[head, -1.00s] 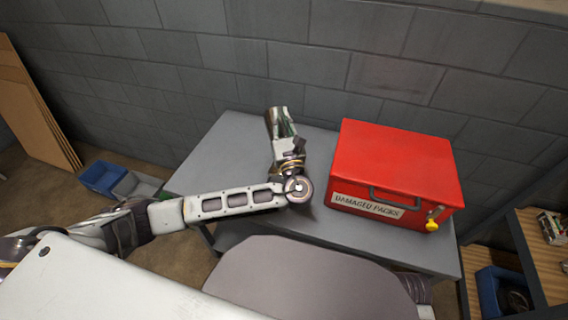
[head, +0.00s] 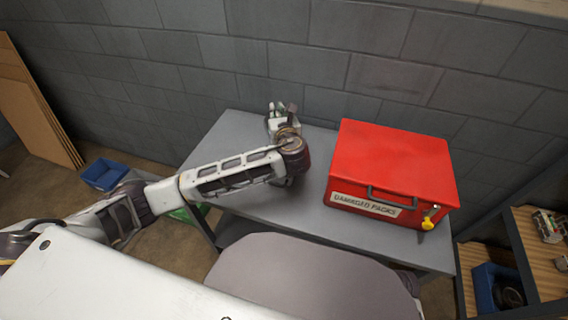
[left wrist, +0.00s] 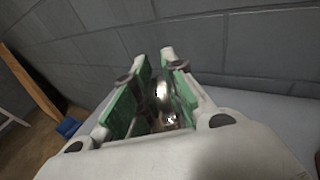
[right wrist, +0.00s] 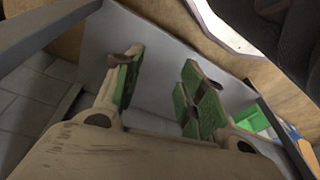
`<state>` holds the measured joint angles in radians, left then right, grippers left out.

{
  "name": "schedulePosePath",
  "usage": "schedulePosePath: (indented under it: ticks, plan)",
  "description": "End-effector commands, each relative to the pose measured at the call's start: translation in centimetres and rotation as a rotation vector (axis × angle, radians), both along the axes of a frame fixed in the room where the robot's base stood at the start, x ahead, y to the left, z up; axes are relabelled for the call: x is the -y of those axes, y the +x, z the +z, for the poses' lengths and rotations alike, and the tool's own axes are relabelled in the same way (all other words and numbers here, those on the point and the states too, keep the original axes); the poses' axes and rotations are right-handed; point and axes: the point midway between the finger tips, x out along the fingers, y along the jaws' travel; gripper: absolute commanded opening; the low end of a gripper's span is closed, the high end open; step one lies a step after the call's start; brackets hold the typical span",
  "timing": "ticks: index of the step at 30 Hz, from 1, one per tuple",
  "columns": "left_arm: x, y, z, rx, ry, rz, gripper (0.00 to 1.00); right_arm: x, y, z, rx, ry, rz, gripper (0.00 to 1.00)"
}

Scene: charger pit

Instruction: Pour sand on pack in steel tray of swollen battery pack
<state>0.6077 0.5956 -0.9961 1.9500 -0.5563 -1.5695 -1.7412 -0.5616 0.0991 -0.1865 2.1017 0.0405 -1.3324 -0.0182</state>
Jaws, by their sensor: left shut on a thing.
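My left gripper (head: 283,112) is over the far left part of the grey bench, near the wall. In the left wrist view its green-padded fingers (left wrist: 158,92) are shut on a shiny metal thing (left wrist: 163,88). Only part of that thing shows between the pads, so its full shape and any sand in it are hidden. My right gripper (right wrist: 160,85) shows only in the right wrist view, its fingers wide apart with nothing between them. I cannot make out the swollen pack or the steel tray in any view.
A closed red box (head: 393,165) labelled "DAMAGED PACKS", with a yellow-tagged latch, stands on the grey bench (head: 312,150), right of my left arm. A grey block wall (head: 300,60) is close behind. A blue bin (head: 103,175) is on the floor left; wooden shelving (head: 545,255) stands right.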

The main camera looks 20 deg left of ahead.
Motion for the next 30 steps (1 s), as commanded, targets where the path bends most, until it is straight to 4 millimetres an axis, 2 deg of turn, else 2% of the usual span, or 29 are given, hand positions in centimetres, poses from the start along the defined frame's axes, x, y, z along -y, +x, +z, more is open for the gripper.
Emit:
schedulePosePath:
  ticks: [20,30]
  plan:
    - [-0.2,0.3,0.3,-0.026,-0.016,0.002,0.00,0.0,-0.1,0.0,-0.003,-0.002,0.000,0.40]
    - [-0.6,1.2,0.7,-0.100,-0.056,0.001,0.00,0.2,-0.6,-0.9,-0.023,-0.008,0.001,0.40]
